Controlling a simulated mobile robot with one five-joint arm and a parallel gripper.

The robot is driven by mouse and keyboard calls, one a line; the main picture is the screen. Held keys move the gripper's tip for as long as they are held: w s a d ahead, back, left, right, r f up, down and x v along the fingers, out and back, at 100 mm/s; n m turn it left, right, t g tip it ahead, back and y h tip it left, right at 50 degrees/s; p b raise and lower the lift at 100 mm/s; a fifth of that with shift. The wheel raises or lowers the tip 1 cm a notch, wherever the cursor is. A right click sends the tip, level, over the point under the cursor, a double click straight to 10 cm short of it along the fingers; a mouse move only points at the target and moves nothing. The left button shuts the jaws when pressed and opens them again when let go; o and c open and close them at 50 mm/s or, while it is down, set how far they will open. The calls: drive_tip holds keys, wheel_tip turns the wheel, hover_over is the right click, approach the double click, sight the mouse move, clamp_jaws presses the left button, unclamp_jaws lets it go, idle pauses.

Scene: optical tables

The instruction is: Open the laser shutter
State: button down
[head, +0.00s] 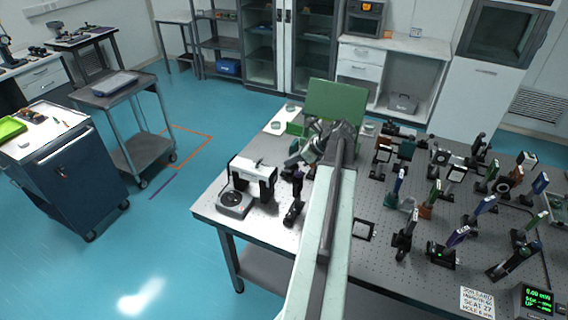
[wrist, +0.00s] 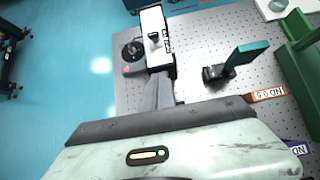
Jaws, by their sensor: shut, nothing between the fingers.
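A white box-shaped device with dark ends (head: 252,172) stands near the left edge of the perforated optical table (head: 385,262). It also shows at the top of the wrist view (wrist: 153,38), with a small black knob on its face. I cannot tell for certain which part is the laser shutter. My gripper (head: 322,142) is at the far end of my pale arm, over the table to the right of the white device. Its grey fingers (wrist: 163,92) look together and empty in the wrist view. The arm hides part of the table.
A round dark dial unit (head: 235,203) sits beside the white device. A black post mount (head: 294,200) stands between it and my arm. A green panel (head: 336,100) rises behind my gripper. Several optic mounts (head: 404,234) crowd the table's right.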

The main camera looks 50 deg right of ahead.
sight(272, 172)
drive_tip(key=b+x, duration=0.2)
drive_tip(key=x, duration=0.2)
drive_tip(key=b+x, duration=0.3)
drive_tip(key=x, duration=0.1)
drive_tip(key=shift+s+f, duration=0.1)
drive_tip(key=shift+f, duration=0.25)
drive_tip(key=shift+w+a+r+p, duration=0.25)
drive_tip(key=shift+w+r+p, duration=0.8)
drive_tip(key=shift+w+r, duration=0.15)
drive_tip(key=shift+w+a+r, duration=0.15)
drive_tip(key=shift+w+r, duration=0.05)
drive_tip(key=shift+w, duration=0.35)
drive_tip(key=shift+a, duration=0.45)
drive_tip(key=shift+d, duration=0.25)
drive_tip(key=shift+w+d+r+p, duration=0.1)
drive_tip(key=shift+d+r+p, duration=0.1)
drive_tip(key=shift+p, duration=0.5)
drive_tip(key=shift+g, duration=0.3)
